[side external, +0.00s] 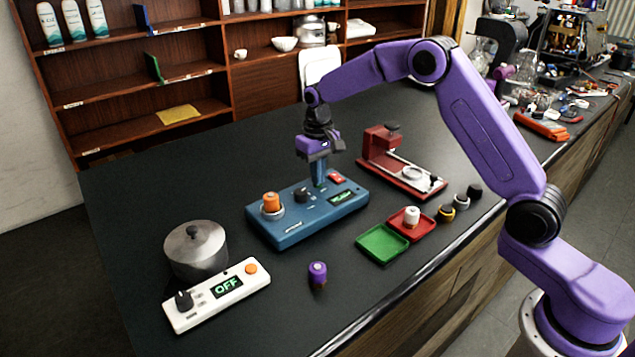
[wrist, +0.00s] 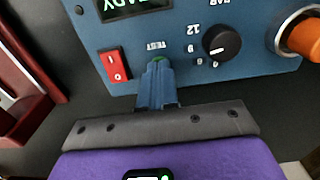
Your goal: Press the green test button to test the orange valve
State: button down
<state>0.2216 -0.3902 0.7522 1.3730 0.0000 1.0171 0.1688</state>
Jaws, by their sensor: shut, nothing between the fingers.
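The blue test box (side external: 290,232) stands on the black counter. The orange valve (side external: 271,202) sits upright in the metal-ringed socket at its left end; it also shows at the right edge of the wrist view (wrist: 304,38). My gripper (side external: 319,183) is shut and empty, pointing down at the box. In the wrist view, its fingertips (wrist: 157,68) are at the green test button (wrist: 159,59), beside the TEST label, and cover most of it. I cannot tell whether they touch or press it. The box's display (side external: 341,197) has green text, seemingly READY in the wrist view.
The box carries a black dial (wrist: 221,43) and a red switch (wrist: 113,65) close to my fingers. A red stand (side external: 378,160) is behind right. A green tray (side external: 382,244), red tray (side external: 398,225), purple valve (side external: 317,274), pot (side external: 196,255) and white OFF controller (side external: 195,316) surround the box.

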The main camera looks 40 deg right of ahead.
jog(key=shift+f, duration=0.2)
jog(key=shift+r, duration=2.25)
notch_tip(320, 180, up, 6)
dwell(0.7)
